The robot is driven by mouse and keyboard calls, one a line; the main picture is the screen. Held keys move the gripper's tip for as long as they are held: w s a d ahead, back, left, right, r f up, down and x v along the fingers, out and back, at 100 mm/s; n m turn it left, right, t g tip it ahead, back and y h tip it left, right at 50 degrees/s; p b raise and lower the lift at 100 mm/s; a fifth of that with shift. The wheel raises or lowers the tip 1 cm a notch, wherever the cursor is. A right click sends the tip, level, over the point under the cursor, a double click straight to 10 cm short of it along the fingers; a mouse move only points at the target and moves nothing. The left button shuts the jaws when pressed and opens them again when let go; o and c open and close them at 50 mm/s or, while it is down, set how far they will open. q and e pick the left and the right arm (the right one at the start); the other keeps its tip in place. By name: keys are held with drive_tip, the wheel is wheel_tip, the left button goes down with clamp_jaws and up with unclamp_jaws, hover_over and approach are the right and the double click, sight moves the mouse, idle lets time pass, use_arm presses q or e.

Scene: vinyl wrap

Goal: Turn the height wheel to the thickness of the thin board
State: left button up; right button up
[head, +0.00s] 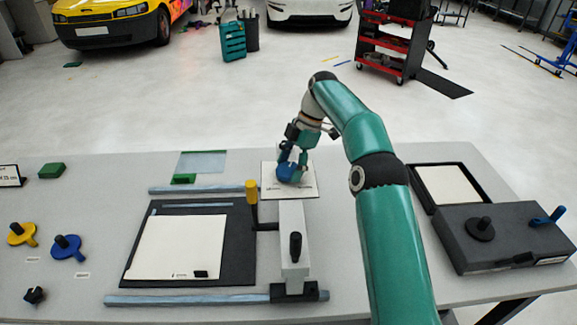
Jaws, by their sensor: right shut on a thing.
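My right gripper (293,163) is at the far middle of the table, pointing down and shut on a blue rounded part (288,173). The part is just over or on a white board (305,190); I cannot tell whether they touch. The gripper hides some of the part. Another white board (175,245) lies on a dark plate. I cannot tell which board is the thin one. No part is clearly marked as the height wheel. A dark round knob (480,229) sits on a dark box at the right. My left gripper is not in view.
A grey bar with a black knob (295,245) and a yellow-topped handle (252,190) stand near my arm. Yellow (20,234) and blue (67,247) knobs lie at the left. The dark box (510,240) and a tray (421,188) fill the right.

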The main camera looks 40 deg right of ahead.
drive_tip(key=shift+w+d+n, duration=0.1)
drive_tip(key=shift+w+n, duration=0.05)
drive_tip(key=shift+n, duration=0.35)
drive_tip(key=shift+r, duration=0.1)
drive_tip(key=o, duration=1.1)
drive_tip(key=shift+w, duration=0.1)
drive_tip(key=shift+o, duration=0.2)
